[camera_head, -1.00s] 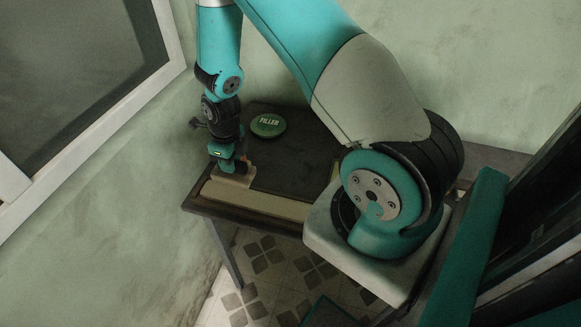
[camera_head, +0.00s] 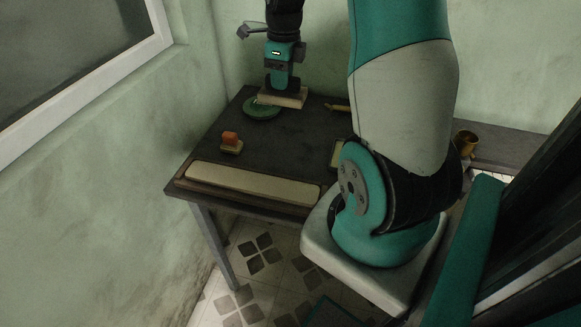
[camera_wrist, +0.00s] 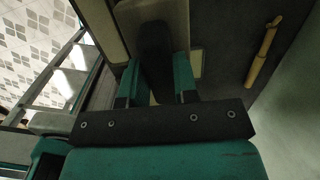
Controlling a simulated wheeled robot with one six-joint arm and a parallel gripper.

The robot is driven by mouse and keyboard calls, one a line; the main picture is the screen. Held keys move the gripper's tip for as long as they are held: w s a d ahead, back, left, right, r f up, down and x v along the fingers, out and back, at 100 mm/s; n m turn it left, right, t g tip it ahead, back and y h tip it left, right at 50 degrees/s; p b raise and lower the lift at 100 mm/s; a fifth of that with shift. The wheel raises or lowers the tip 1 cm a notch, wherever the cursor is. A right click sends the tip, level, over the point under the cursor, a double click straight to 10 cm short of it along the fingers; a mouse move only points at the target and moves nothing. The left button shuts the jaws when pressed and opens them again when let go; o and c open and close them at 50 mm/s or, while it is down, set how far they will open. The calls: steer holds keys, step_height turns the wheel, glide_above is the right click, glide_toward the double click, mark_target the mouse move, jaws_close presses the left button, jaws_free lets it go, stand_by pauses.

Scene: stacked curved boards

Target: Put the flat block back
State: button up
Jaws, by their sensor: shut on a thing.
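My gripper (camera_head: 283,84) is shut on a flat beige block (camera_head: 283,98) above the back of the dark table. In the head view the block hangs level, over or just behind the right edge of a round green disc (camera_head: 262,111); the exact height is hard to tell. In the wrist view my gripper's teal fingers (camera_wrist: 158,82) stand either side of a dark part, with the pale block (camera_wrist: 148,10) beyond it. A long cream board (camera_head: 250,183) lies along the table's front edge.
An orange piece on a yellowish base (camera_head: 231,142) stands on the table's left. A yellow stick (camera_head: 338,107) lies at the back right; it also shows in the wrist view (camera_wrist: 263,50). A pale flat piece (camera_head: 337,153) is partly behind my arm. A brass cup (camera_head: 466,143) stands right. The table's middle is clear.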

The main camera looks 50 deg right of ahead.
steer(key=shift+s+d+r, duration=0.2)
steer(key=shift+s+d, duration=0.35)
steer(key=shift+s, duration=0.15)
step_height(320, 180, down, 20)
steer(key=shift+r+p, duration=0.25)
steer(key=shift+p, duration=0.55)
steer(key=shift+f, duration=0.15)
steer(key=o, duration=0.9)
steer(key=shift+o, duration=0.2)
